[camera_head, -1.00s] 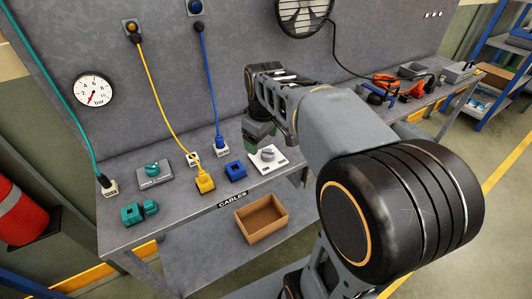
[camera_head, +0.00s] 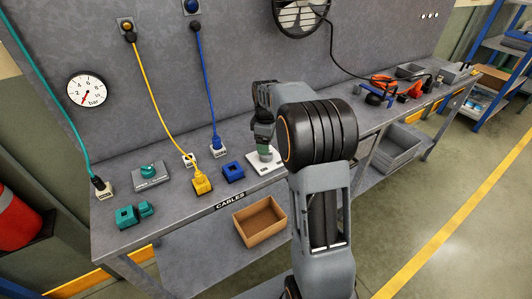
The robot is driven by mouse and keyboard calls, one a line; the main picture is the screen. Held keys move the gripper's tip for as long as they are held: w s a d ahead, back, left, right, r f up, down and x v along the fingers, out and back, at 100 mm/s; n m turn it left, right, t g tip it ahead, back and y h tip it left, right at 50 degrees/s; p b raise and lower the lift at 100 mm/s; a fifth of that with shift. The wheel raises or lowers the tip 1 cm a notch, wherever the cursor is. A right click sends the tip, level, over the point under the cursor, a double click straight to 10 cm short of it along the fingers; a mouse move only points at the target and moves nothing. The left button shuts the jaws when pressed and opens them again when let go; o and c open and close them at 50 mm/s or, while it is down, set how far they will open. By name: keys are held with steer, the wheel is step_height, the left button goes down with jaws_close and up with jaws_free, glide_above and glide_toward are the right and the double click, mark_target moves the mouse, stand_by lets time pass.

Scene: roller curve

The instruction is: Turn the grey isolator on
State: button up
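The grey isolator is a white plate (camera_head: 277,161) with a grey rotary knob (camera_head: 265,155), on the bench near its front edge. My gripper (camera_head: 264,147) points down right over the knob and hides its upper part. At this size I cannot tell whether the fingers are open or shut, or whether they touch the knob. Which way the knob points is hidden.
A teal-knobbed switch (camera_head: 149,173) stands to the left on a grey plate. Between them are a yellow connector (camera_head: 202,183) and a blue block (camera_head: 232,171). Teal blocks (camera_head: 133,215) lie at front left. A cardboard box (camera_head: 260,221) sits below the bench.

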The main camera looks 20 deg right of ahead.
steer(key=shift+f, duration=2.55)
steer(key=shift+c, duration=0.3)
steer(key=c, duration=0.9)
steer(key=shift+o, duration=0.2)
